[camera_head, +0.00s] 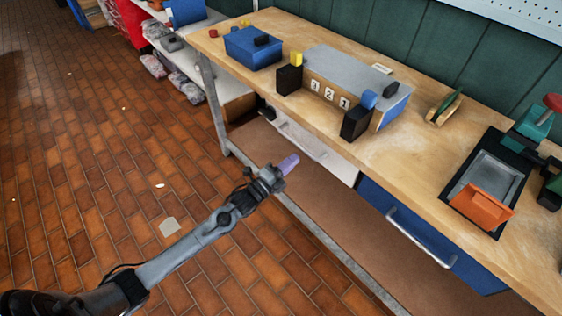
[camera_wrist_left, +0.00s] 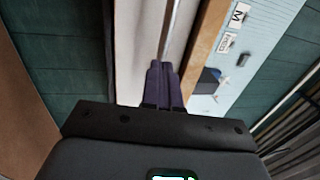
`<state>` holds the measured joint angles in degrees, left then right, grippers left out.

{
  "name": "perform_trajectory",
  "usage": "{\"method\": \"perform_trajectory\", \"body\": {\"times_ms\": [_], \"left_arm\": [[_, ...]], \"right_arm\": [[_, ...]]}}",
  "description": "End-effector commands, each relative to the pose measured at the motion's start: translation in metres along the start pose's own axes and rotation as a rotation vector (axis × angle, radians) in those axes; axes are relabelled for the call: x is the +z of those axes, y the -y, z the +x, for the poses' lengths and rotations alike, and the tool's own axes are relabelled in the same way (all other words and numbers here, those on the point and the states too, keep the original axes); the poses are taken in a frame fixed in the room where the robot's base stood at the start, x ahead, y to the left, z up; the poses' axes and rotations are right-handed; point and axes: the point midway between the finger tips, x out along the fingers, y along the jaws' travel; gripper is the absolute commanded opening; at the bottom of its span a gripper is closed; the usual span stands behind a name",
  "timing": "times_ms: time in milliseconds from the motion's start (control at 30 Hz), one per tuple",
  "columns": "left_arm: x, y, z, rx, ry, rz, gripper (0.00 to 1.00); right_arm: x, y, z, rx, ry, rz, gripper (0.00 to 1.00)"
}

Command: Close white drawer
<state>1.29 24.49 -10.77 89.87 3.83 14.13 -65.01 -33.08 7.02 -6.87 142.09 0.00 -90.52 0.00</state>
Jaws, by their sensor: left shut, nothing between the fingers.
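The white drawer (camera_head: 318,152) is under the workbench top, left of the blue drawer in the head view. In the left wrist view a white surface that looks like this drawer (camera_wrist_left: 136,50) lies beyond the fingertips, with a grey strip along it. I cannot tell how far out it stands. My left gripper (camera_head: 291,160) has purple fingers, shut and empty, just in front of and below the drawer in the head view. In the left wrist view the gripper (camera_wrist_left: 164,66) points at the white surface; contact is unclear. My right gripper is not in view.
The wooden workbench (camera_head: 405,150) carries a grey box with number labels (camera_head: 355,75), a blue bin (camera_head: 253,47) and an orange part (camera_head: 482,207) by a dark tray. The blue drawer (camera_head: 440,240) has a metal handle. A brown lower shelf (camera_head: 300,185) lies beneath. The brick floor is mostly clear.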

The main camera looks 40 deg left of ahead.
Motion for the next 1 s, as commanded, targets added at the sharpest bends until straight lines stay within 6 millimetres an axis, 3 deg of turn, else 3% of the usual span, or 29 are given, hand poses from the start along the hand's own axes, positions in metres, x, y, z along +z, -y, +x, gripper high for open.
{"method": "perform_trajectory", "body": {"times_ms": [300,500,767,933,1000], "left_arm": [[-0.003,0.0,-0.061,0.005,-0.006,-0.002,0.0],[-0.002,0.0,-0.09,0.003,-0.005,-0.001,0.0],[-0.002,0.0,-0.108,0.003,-0.005,-0.001,0.0],[-0.011,0.002,-0.122,0.034,0.008,-0.029,0.0],[-0.023,0.011,-0.129,0.038,0.017,-0.061,0.0]], "right_arm": [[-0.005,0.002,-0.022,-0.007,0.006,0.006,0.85],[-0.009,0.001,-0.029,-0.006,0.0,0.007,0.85],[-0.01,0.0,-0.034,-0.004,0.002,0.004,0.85],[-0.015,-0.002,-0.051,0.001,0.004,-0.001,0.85],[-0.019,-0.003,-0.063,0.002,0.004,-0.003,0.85]]}}
